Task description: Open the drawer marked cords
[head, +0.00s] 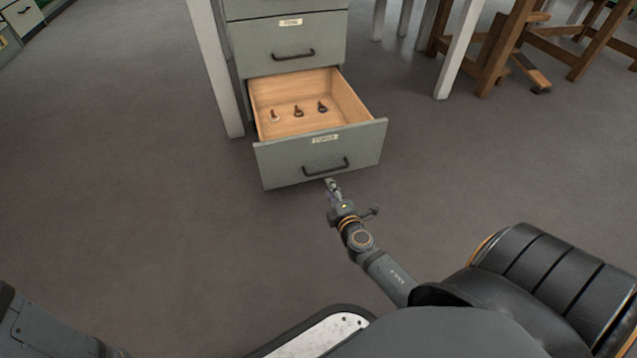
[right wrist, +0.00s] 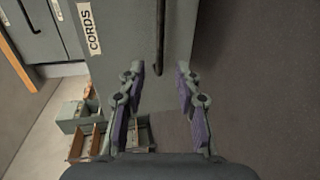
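The grey drawer marked cords (head: 290,168) is the low one in the cabinet and is pulled far out, with its wooden inside showing. Its front also shows in the right wrist view (right wrist: 113,70), where the label (right wrist: 89,28) reads CORDS. Its dark bar handle (head: 326,167) also shows in the right wrist view (right wrist: 160,35). My right gripper (head: 332,184) is just in front of and below the handle. In the right wrist view its fingers (right wrist: 160,82) are apart and empty, with the handle's end ahead between the tips. My left gripper is out of view.
Several small dark and pale items (head: 298,112) lie in the open drawer. A closed drawer (head: 270,45) is above it. A white leg (head: 216,80) stands at the cabinet's left, and wooden furniture (head: 500,50) at the back right. The floor around is clear.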

